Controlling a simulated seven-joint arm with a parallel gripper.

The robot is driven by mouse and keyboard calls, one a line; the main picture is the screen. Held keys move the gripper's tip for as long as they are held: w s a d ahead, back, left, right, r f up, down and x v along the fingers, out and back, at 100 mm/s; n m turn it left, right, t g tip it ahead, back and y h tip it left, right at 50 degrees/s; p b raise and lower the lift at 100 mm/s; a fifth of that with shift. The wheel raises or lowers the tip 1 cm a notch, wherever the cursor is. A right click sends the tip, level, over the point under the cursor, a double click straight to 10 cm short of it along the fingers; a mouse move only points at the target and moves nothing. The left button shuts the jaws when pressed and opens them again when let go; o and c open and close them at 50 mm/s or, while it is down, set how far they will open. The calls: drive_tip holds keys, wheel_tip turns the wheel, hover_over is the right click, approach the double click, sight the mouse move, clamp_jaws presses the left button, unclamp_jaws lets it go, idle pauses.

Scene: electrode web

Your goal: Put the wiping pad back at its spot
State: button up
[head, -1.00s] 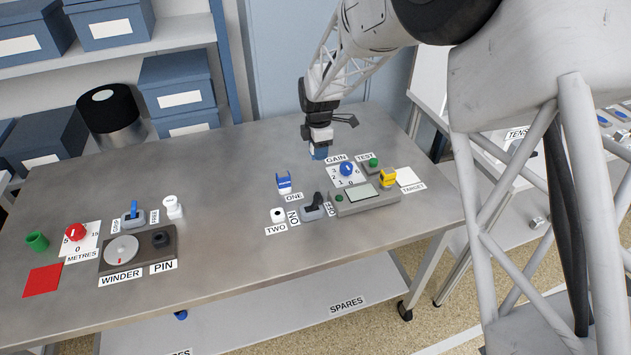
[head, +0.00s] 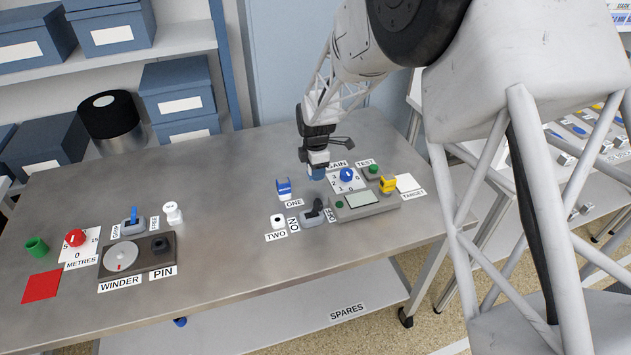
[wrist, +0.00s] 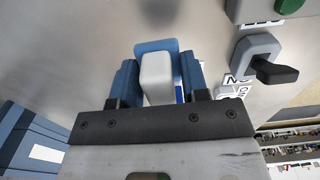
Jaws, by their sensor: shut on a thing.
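My gripper (head: 316,174) is over the table behind the ONE label, to the left of the GAIN dial. In the wrist view my gripper (wrist: 158,82) has blue fingers closed on both sides of a pale white block (wrist: 157,78), which looks like the wiping pad. A blue face shows just beyond the block; I cannot tell whether it belongs to it. In the head view the held thing is mostly hidden by the gripper. I cannot make out a marked spot for the pad.
A black-levered switch (head: 312,213), grey console (head: 362,205), GAIN dial (head: 347,175) and yellow part (head: 388,185) are close by. The winder (head: 121,257) is at left. The table's middle is clear.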

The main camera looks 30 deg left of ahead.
sight(315, 187)
drive_tip(key=shift+f, duration=0.55)
drive_tip(key=shift+f, duration=1.85)
drive_tip(key=shift+f, duration=0.1)
drive_tip(key=o, duration=1)
drive_tip(key=shift+o, duration=0.2)
wheel_tip(315, 187, up, 12)
drive_tip(key=shift+r, duration=0.1)
drive_tip(key=shift+d, duration=0.1)
